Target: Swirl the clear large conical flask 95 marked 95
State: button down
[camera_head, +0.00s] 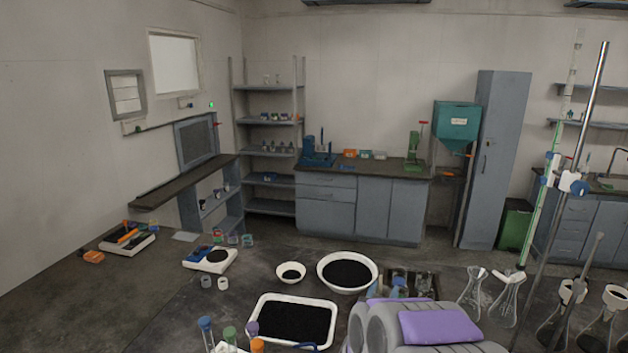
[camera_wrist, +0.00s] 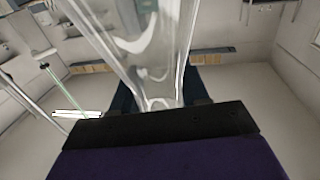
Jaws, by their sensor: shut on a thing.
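A clear glass flask (camera_wrist: 150,50) fills the upper middle of the wrist view, very close to the camera. Its narrow part sits between the dark fingers of my gripper (camera_wrist: 160,101), which is shut on it. No number can be read on the glass, and its contents cannot be made out. In the head view the purple and grey part of my arm covers the bottom centre, and my gripper cannot be made out there. Clear conical flasks stand just right of my arm, one at the left (camera_head: 474,292) and one beside it (camera_head: 507,300); I cannot tell whether either is the held one.
A metal stand rod (camera_head: 590,130) with a green burette (camera_head: 540,195) rises at the right, near more flasks (camera_head: 603,330). A white tray of dark grains (camera_head: 258,310), a white basin (camera_head: 322,270) and coloured-cap bottles (camera_head: 206,330) occupy the left and middle.

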jog(key=s+a+r+n+y+p, duration=0.1)
jog(key=s+a+r+y+p, duration=0.1)
jog(key=r, duration=0.7)
jog(key=shift+s+a+r+t, duration=0.4)
jog(key=shift+s+a, duration=0.3)
jog(key=shift+s, duration=0.2)
jog(key=shift+s+f, duration=0.1)
dwell(0.4)
